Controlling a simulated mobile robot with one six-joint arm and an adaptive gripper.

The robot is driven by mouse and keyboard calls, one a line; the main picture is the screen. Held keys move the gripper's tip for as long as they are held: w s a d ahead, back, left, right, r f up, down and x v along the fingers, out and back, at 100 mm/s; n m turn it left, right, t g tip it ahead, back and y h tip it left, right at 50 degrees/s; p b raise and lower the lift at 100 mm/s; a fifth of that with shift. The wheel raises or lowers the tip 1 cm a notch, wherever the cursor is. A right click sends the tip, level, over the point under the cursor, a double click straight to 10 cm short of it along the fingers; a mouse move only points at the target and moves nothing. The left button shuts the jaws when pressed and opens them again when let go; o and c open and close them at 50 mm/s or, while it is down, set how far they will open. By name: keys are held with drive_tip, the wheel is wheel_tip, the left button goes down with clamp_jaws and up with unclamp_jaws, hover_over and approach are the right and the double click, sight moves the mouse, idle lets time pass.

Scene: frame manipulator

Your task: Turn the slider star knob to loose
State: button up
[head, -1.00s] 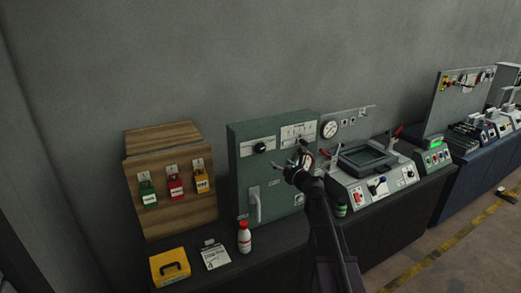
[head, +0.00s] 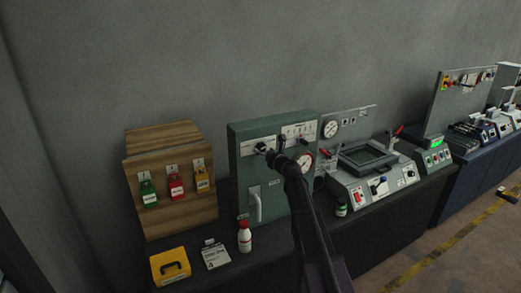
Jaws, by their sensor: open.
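The green cabinet (head: 240,185) stands in the middle of the bench. A small dark knob (head: 260,147) sits on the white label strip at the upper left of its front. I cannot tell at this size whether it is the slider star knob. My gripper (head: 268,153) is at the cabinet front, just right of and slightly below this knob. The jaws are open, but their fingers are small and dark. I cannot tell whether they touch the knob. My forearm hides part of the cabinet's right side.
A round gauge (head: 304,164) is close right of my arm. A handle (head: 255,205) sticks out lower on the cabinet. A white bottle with a red cap (head: 245,238) stands in front. A wooden lock board (head: 135,205) is at left; a grey console (head: 350,180) is at right.

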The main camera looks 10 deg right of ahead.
drive_tip(key=shift+x, duration=0.9)
drive_tip(key=c, duration=1)
drive_tip(key=shift+c, duration=0.3)
